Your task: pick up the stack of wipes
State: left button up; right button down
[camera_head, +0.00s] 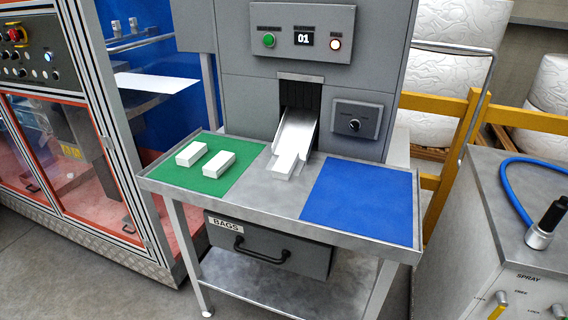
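A white block-shaped stack of wipes (285,163) lies at the foot of a metal chute (298,130), on the grey middle part of the table. Two similar white stacks lie on the green mat (232,179): one at the left (191,153) and a longer one to its right (217,165). They lie close together but apart from each other. Neither of my grippers shows in the head view, so their state cannot be seen.
The blue mat (362,201) at the right of the table is empty. A raised metal rim (280,217) runs along the table front, above a drawer marked BAGS (268,246). A spray cabinet (515,215) with a blue hose stands at the right.

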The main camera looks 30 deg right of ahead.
aim_at(284, 166)
jog(key=u, duration=1.1)
jog(key=i, duration=1.7)
jog(key=z, duration=1.9)
